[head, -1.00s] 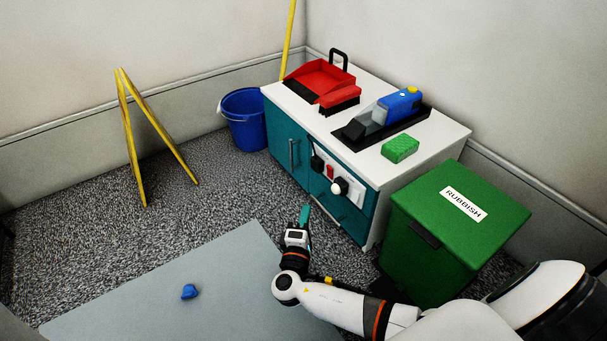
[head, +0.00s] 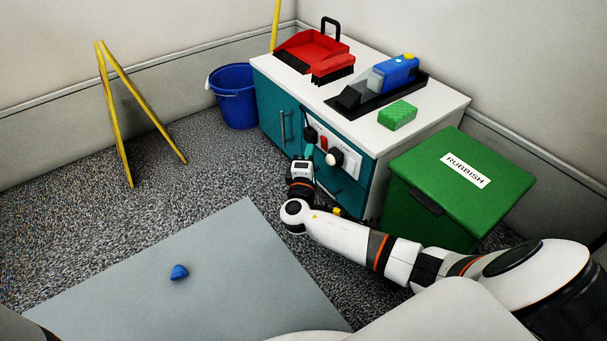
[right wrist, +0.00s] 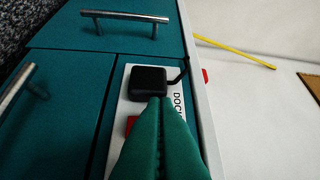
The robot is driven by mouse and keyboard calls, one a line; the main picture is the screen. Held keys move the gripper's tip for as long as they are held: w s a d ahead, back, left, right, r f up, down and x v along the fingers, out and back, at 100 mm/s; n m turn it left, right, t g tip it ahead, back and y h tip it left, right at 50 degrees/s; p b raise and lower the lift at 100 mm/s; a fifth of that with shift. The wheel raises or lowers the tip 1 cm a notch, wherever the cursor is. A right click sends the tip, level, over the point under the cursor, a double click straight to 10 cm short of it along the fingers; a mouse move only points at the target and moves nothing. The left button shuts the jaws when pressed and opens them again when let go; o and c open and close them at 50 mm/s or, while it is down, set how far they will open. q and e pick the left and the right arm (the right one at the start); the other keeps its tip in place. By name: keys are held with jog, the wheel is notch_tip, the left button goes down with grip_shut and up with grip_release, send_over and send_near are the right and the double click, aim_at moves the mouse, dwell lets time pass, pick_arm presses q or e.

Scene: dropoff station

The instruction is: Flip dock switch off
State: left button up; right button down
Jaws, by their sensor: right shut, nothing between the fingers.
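The dock switch, a red rocker (head: 323,143), sits on a white panel (head: 349,165) on the teal front of the cabinet. In the right wrist view a red edge of the switch (right wrist: 131,124) shows left of my fingers, which hide part of it. A black plug (right wrist: 148,81) is in the same panel, just beyond the fingertips. My right gripper (head: 309,146) is shut and empty, its green fingers close in front of the panel by the switch. Whether they touch it I cannot tell. My left gripper is out of view.
The teal cabinet's white top (head: 440,104) carries a red dustpan (head: 305,50), a handheld vacuum in a black tray, and a green sponge (head: 397,115). A green rubbish bin (head: 425,210) stands close right of the cabinet. A blue lump (head: 179,272) lies on the grey mat.

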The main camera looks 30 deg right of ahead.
aim_at(320, 139)
jog(key=shift+d+r+b, duration=0.15)
jog(key=shift+d+b, duration=0.3)
jog(key=shift+d, duration=0.95)
jog(key=shift+d+r+m+p, duration=0.1)
jog(key=shift+r+m+p, duration=0.25)
jog(key=shift+p, duration=0.4)
jog(key=shift+d+f+g+y, duration=0.1)
jog(key=shift+g+y, duration=0.2)
jog(key=shift+w+f, duration=0.1)
jog(key=shift+f, duration=0.05)
